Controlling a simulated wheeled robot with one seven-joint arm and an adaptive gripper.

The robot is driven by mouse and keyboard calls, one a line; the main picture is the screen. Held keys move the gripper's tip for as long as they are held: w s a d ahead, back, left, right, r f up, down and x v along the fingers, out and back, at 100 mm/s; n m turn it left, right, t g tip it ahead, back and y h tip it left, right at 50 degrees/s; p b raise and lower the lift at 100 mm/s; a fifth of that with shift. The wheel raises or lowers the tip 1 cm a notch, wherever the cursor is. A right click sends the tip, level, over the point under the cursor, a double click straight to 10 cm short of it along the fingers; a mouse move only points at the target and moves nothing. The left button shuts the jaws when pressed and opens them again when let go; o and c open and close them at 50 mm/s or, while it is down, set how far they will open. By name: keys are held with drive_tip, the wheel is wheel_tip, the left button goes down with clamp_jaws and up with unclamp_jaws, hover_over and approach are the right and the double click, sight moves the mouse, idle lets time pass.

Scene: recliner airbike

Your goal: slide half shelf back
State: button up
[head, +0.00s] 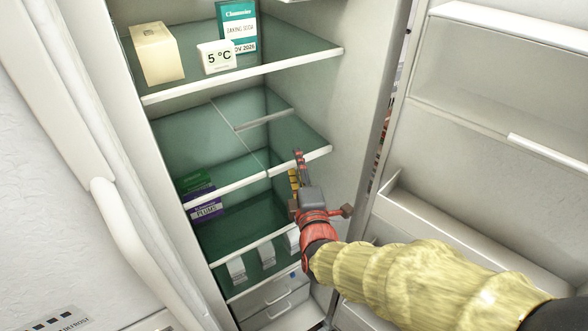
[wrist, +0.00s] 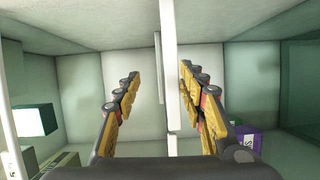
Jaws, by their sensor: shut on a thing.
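The glass half shelf (head: 290,134) is on the right side of the fridge's middle level, with a white front edge and a pale bar (head: 264,120) farther back. Another glass section (head: 225,182) lies beside it on the left. My gripper (head: 298,160) is at the half shelf's front edge, reaching in from the lower right. In the wrist view, the white edge (wrist: 168,70) runs upright between my two yellow-padded fingers (wrist: 158,82). My gripper is shut on this edge, though the contact itself is hard to see.
The open door (head: 480,150) stands right. The half shelf's top looks empty.

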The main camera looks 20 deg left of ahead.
sight(284, 142)
drive_tip(key=x, duration=0.2)
drive_tip(key=f+b+x, duration=0.1)
drive_tip(key=x, duration=0.1)
drive_tip(key=b+x, duration=0.1)
drive_tip(key=x, duration=0.2)
drive_tip(key=shift+w+d+f, duration=0.2)
drive_tip(key=shift+d+f, duration=0.05)
drive_tip(key=shift+f, duration=0.05)
drive_tip(key=c, duration=0.3)
clamp_jaws()
drive_tip(key=shift+f, duration=0.15)
idle(0.6)
